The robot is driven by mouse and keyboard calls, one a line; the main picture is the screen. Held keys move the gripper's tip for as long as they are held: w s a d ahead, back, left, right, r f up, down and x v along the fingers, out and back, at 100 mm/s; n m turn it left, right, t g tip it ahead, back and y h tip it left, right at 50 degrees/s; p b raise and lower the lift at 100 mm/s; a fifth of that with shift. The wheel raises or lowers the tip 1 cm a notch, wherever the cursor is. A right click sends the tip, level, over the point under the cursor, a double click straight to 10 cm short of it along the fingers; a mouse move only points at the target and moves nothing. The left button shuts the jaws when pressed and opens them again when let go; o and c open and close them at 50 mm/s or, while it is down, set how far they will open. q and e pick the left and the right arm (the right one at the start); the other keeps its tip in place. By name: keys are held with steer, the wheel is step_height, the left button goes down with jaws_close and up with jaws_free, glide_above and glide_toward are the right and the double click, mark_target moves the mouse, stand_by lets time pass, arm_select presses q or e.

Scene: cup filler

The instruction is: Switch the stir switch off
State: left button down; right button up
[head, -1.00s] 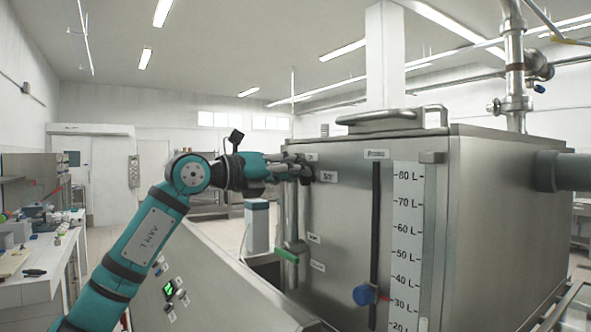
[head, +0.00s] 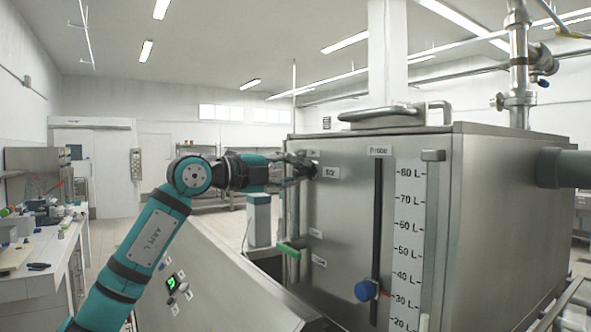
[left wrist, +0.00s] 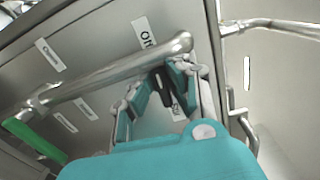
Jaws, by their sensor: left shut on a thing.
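The stir switch (left wrist: 164,88) is a small dark knob on the steel tank's front. My left gripper (head: 312,168) reaches the tank front just left of that label. In the left wrist view the teal and grey fingers of my left gripper (left wrist: 162,84) are shut on the dark switch. The fingers hide much of the switch, so I cannot read its position. My right gripper is not in view.
A steel pipe with a green handle (head: 289,250) runs down the tank beside my gripper. A blue knob (head: 365,291) sits on the probe slot, next to a litre scale (head: 406,240). A sloped panel (head: 215,280) with a lit display lies below my arm.

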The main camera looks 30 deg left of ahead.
arm_select(q)
steer(key=shift+f+n, duration=0.1)
steer(key=shift+n, duration=0.4)
steer(key=c, duration=1.4)
jaws_free()
steer(key=shift+o, duration=0.2)
steer(key=v, duration=1.1)
steer(key=shift+s, duration=0.4)
steer(key=shift+a, duration=0.1)
